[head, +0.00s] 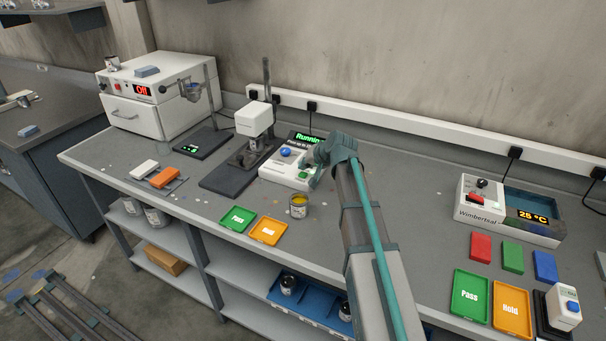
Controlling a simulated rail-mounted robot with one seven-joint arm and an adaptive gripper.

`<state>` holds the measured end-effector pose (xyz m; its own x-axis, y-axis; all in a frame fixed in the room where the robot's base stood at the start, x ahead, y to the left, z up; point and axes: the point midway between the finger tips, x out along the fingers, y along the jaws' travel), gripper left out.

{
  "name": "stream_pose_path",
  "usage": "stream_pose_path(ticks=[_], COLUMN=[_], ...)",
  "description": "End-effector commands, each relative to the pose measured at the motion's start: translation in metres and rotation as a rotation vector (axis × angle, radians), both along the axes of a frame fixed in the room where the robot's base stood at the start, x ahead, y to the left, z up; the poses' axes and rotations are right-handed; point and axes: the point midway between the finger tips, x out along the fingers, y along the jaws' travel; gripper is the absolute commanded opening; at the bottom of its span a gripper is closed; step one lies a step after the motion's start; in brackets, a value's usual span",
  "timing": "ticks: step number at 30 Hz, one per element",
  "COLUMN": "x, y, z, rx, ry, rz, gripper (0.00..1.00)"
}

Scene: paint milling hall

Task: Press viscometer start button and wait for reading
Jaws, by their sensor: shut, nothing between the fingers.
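The viscometer stands on the bench at picture centre, with a white head (253,119) on a dark column and base. Its white control box (272,170) has a blue knob or button (285,152) and a small green button at its right end, close to my gripper. The display (306,139) behind it is lit and reads "Running" in green; a smaller line below is partly hidden by my gripper. My gripper (313,183) is shut and empty, pointing down at the right end of the control box. I cannot tell whether its tips touch the button.
Green (238,219) and orange (268,231) trays lie at the front edge. A white oven (158,93) stands left, a water bath (533,216) right. A power rail runs behind.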

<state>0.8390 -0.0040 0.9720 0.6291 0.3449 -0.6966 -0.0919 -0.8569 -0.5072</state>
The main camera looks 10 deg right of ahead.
Motion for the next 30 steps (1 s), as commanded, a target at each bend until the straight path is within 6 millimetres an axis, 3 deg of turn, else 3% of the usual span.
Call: stream_pose_path(ticks=[5, 19, 30], x=[0.000, 0.000, 0.000], y=[0.000, 0.000, 0.000], z=[0.006, 0.047, 0.050], rx=[0.000, 0.000, 0.000], ry=[0.000, 0.000, 0.000], rz=[0.000, 0.000, 0.000], gripper=[0.00, 0.00, 0.00])
